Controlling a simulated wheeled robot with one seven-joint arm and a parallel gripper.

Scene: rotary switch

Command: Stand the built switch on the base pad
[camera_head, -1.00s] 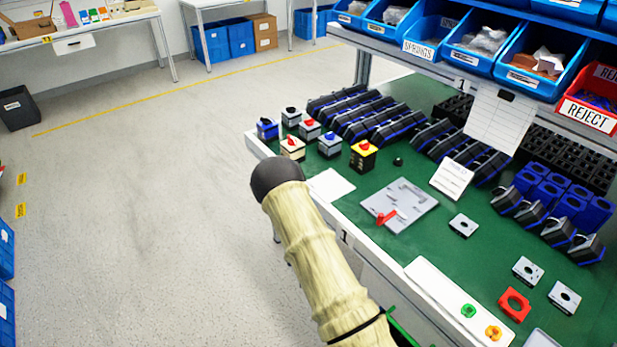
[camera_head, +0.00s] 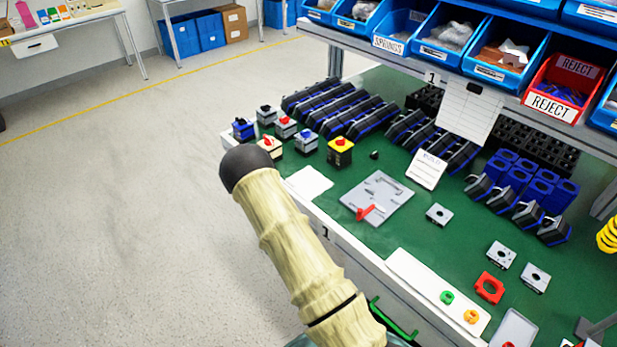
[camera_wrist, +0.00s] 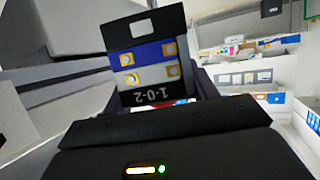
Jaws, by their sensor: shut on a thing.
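The built switch (camera_wrist: 143,62) shows in the wrist view as a block with black, blue and grey layers, gold screws and a "1-0-2" label. My gripper (camera_wrist: 155,90) is shut on it, and the switch is up off any surface. The wrist view hides part of the grip. In the head view my arm is at the lower middle, beside the bench's front edge, and neither gripper nor held switch shows. On the bench lie a flat white pad (camera_head: 308,183) and a grey plate (camera_head: 385,200) with a red piece on it; I cannot tell which is the base pad.
Several finished switches, one with a yellow top (camera_head: 340,151), stand behind the white pad. A small card (camera_head: 427,169) stands behind the grey plate. A white strip (camera_head: 425,275) holds green and orange rings. Blue bins and a red reject bin (camera_head: 556,90) overhang the back.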

